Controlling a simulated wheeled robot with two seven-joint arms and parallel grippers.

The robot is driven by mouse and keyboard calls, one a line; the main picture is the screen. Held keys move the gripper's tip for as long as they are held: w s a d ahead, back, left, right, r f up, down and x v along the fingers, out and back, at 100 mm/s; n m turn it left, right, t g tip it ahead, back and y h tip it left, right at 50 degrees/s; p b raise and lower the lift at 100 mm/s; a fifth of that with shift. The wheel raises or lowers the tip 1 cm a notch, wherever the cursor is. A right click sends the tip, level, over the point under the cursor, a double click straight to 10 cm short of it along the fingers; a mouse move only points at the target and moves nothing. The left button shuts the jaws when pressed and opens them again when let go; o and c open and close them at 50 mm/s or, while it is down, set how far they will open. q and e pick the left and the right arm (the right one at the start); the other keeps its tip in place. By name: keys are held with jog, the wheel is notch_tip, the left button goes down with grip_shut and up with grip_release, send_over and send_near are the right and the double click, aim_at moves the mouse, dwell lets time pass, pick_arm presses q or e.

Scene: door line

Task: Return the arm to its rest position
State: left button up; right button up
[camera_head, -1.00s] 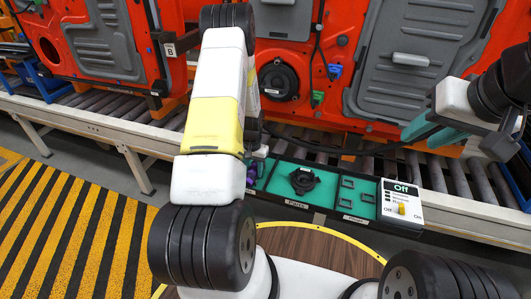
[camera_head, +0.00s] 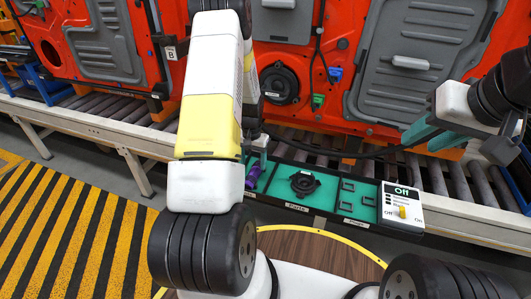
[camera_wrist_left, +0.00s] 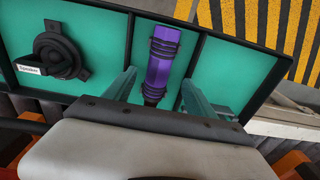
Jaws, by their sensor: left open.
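My left arm reaches forward over the parts tray (camera_head: 330,212). In the head view its gripper (camera_head: 258,152) is mostly hidden behind the arm. In the left wrist view the left gripper (camera_wrist_left: 159,80) is open, with its two teal fingers apart. A purple ribbed part (camera_wrist_left: 163,60) shows between and beyond the fingers, in a tray compartment; no finger visibly touches it. It also shows at the tray's left end in the head view (camera_head: 252,176). My right gripper (camera_head: 425,132) hangs at the right near the red door; its finger gap is unclear.
A black round speaker (camera_head: 303,183) lies in the middle compartment. A switch box reading Off (camera_head: 402,205) sits at the tray's right end. Red door panels (camera_head: 300,50) stand behind on the roller conveyor (camera_head: 465,180). A dark cable runs near the right gripper.

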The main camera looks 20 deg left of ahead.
pick_arm(q)
jog(key=shift+d+r, duration=0.1)
jog(key=shift+r, duration=0.8)
jog(key=s+d+r+t+h, duration=0.1)
jog(key=s+d+r+t, duration=0.2)
jog(key=r, duration=1)
jog(key=s+d+r, duration=0.4)
jog(key=r, duration=0.8)
jog(key=s+d+r+t, duration=0.1)
jog(key=s+d+r, duration=0.2)
jog(key=s+r, duration=0.2)
jog(key=s+d+r+t+h, duration=0.1)
jog(key=s+d+r, duration=0.2)
jog(key=s, duration=0.9)
notch_tip(320, 180, up, 3)
jog(key=shift+s+r+t, duration=0.1)
jog(key=shift+s+t, duration=0.2)
jog(key=shift+t, duration=0.1)
jog(key=shift+d, duration=0.1)
